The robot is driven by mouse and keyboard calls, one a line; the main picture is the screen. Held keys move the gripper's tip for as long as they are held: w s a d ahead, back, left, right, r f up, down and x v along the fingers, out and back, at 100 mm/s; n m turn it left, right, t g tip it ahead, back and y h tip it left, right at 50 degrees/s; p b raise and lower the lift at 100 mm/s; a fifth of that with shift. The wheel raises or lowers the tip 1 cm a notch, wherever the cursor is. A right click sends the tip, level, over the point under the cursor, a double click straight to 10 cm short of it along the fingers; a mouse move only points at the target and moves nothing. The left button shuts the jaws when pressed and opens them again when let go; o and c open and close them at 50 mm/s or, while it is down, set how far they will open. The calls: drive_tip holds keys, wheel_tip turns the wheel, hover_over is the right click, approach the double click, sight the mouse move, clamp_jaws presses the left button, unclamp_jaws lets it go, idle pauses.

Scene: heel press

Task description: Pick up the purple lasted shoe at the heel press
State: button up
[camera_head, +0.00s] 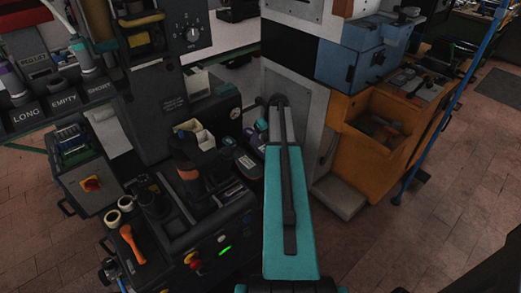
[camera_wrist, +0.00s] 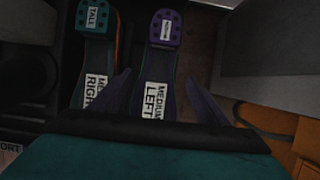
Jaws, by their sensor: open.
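The purple lasted shoe (camera_wrist: 166,62) lies sole up in the wrist view, with a small label on its heel and a "MEDIUM LEFT" label lower down. In the head view its purple end (camera_head: 247,163) shows just left of my arm. My gripper (camera_wrist: 159,76) is open and empty. Its two dark fingers appear on either side of the purple shoe; I cannot tell how far above it they are. A teal shoe (camera_wrist: 96,52), labelled "TALL" and "RIGHT", lies close beside it on the left and also shows in the head view (camera_head: 227,143).
A dark machine with knobs and a green light (camera_head: 224,250) stands left of my arm. An orange cabinet (camera_head: 350,165) stands right. A grey panel (camera_wrist: 265,50) rises right of the shoes.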

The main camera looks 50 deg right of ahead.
sight(259, 144)
drive_tip(key=shift+x, duration=1.4)
drive_tip(key=shift+f, duration=0.1)
drive_tip(key=shift+p+x, duration=1.15)
drive_tip(key=shift+x, duration=1.35)
drive_tip(key=shift+s, duration=0.1)
drive_tip(key=c, duration=1.2)
